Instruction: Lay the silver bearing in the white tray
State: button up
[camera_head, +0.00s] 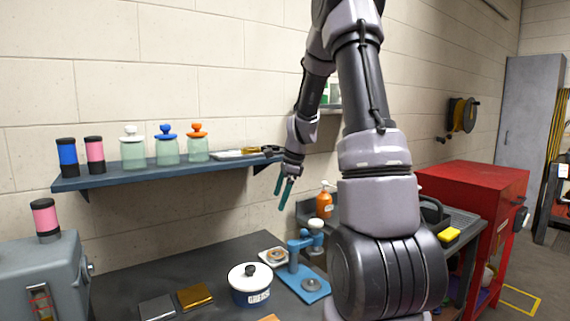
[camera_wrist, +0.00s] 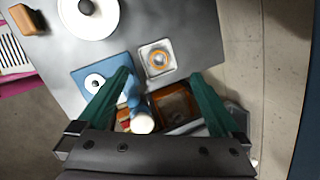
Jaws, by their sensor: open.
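My gripper (camera_head: 283,194) is open and empty, its teal fingers pointing down above the bench, below the shelf's right end. In the wrist view its fingers (camera_wrist: 160,82) are spread apart. A small white tray (camera_head: 264,261) lies on the bench left of a blue press; it also shows in the wrist view (camera_wrist: 143,48). An orange-brown ring with a grey centre (camera_wrist: 158,58) lies in it. A grey disc with a hole (camera_head: 312,285), possibly the silver bearing, rests on the press's blue base; it also shows in the wrist view (camera_wrist: 95,82).
The blue press (camera_head: 297,252) stands close to the tray. A white-lidded blue pot (camera_head: 250,288) stands left of it. The wall shelf (camera_head: 130,180) holds jars, cylinders and a pale tray (camera_head: 228,156). An orange bottle (camera_head: 323,204) and red cabinet (camera_head: 475,185) are to the right.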

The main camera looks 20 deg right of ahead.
jog(key=s+a+r+n+t, duration=0.1)
jog(key=s+a+r+n, duration=0.3)
jog(key=r, duration=0.3)
jog(key=s+a+r+n+t, duration=0.1)
jog(key=s+a+r+n, duration=0.15)
jog(key=s+r, duration=0.45)
jog(key=s+a+r+n+t, duration=0.1)
jog(key=s+r+n, duration=0.2)
jog(key=s+n, duration=0.2)
jog(key=s+a+r+n+t, duration=0.1)
jog(key=s+a+r+n, duration=0.1)
jog(key=s, duration=0.8)
jog(key=shift+r+n, duration=0.45)
jog(key=shift+n, duration=0.9)
jog(key=shift+a, duration=0.1)
